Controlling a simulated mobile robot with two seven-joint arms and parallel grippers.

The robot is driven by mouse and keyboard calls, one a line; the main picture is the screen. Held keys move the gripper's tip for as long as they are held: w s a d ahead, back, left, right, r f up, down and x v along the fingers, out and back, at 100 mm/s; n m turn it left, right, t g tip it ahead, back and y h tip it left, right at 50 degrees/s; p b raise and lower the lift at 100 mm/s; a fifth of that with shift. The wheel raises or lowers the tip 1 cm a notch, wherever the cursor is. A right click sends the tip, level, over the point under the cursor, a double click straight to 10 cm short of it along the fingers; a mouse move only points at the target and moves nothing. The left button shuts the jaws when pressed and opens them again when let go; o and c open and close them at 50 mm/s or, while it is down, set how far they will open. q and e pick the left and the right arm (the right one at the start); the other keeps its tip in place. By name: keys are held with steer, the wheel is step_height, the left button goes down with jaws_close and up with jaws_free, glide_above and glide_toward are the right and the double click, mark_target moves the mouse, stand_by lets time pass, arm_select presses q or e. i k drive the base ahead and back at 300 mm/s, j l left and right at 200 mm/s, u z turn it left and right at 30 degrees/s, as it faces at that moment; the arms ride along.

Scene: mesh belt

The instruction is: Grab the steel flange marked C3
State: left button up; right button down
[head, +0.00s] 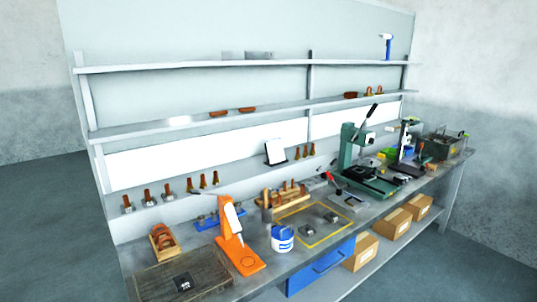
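No steel flange marked C3 can be made out at this distance; no such marking is readable. Two small grey metal pieces (308,230) lie inside a yellow-bordered area on the workbench (349,236). Several dark-grey-based pieces with brown upright parts (148,196) stand along the ledge at the back left. I cannot tell whether any of these is the flange. Neither of my grippers is in view.
An orange stand (243,260), a blue and white tub (283,242) and a wooden board (150,283) crowd the bench's near left. A green press (346,150) stands farther right. Cardboard boxes (361,251) sit below. Shelves (200,65) run above.

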mark_target(307, 230)
steer(key=i+l, duration=0.1)
steer(key=l, duration=0.3)
steer(key=i+l, duration=0.15)
steer(key=l, duration=0.3)
steer(key=i+l, duration=0.1)
steer(key=l, duration=0.3)
steer(key=i+l, duration=0.15)
steer(key=l, duration=0.25)
steer(key=u, duration=0.05)
